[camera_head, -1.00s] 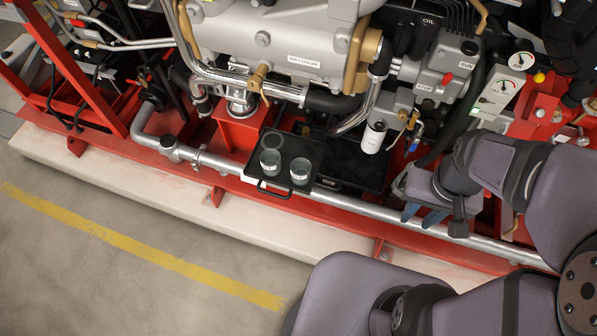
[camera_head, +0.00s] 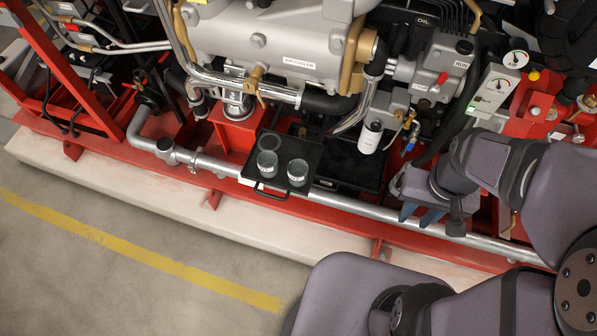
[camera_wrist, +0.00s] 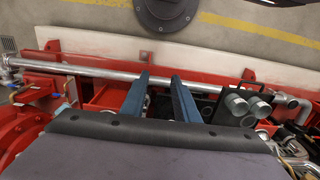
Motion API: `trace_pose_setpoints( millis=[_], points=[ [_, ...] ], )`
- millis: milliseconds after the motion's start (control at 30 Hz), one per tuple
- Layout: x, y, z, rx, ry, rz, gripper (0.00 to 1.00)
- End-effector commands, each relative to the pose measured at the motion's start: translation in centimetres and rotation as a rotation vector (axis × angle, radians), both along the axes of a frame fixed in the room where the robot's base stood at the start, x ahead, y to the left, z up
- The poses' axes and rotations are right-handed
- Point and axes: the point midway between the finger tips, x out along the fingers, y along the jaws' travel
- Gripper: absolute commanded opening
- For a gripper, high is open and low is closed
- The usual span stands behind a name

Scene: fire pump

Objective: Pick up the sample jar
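Two grey jars with pale, round tops, a left jar (camera_head: 267,164) and a right jar (camera_head: 298,172), stand side by side in a small black tray (camera_head: 287,151) with a front handle. An empty ring shows behind the left jar. The pictures do not tell which is the sample jar. Both jars (camera_wrist: 237,104) (camera_wrist: 259,107) also show in the wrist view, right of my fingers. My gripper (camera_head: 420,214) is to the right of the tray, above the silver pipe, with its blue fingers apart. In the wrist view my gripper (camera_wrist: 160,78) is open and empty.
A silver pipe (camera_head: 355,206) runs along the front of the red frame, before the tray. A white filter (camera_head: 370,138) and a gauge panel (camera_head: 494,88) stand behind my gripper. The engine block (camera_head: 280,45) rises behind the tray. The floor in front is clear.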

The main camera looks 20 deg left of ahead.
Motion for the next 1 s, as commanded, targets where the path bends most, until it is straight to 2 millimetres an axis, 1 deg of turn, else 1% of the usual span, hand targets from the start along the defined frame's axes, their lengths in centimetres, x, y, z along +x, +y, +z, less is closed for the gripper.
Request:
trace_pose_setpoints(
  millis=[400,433,467,500,533,833,933,1000],
  points=[
    [0.0,0.0,0.0,0.0,0.0,0.0,0.28],
    [0.0,0.0,0.0,0.0,0.0,0.0,0.33],
    [0.0,0.0,0.0,0.0,0.0,0.0,0.4],
    [0.0,0.0,0.0,0.0,0.0,0.0,0.49],
    [0.0,0.0,0.0,0.0,0.0,0.0,0.54],
    [0.1,0.1,-0.1,0.001,-0.002,0.001,0.54],
    [0.6,0.6,-0.8,0.007,-0.02,0.009,0.54],
    [1.6,1.4,-1.8,0.017,-0.051,0.019,0.54]
  ],
)
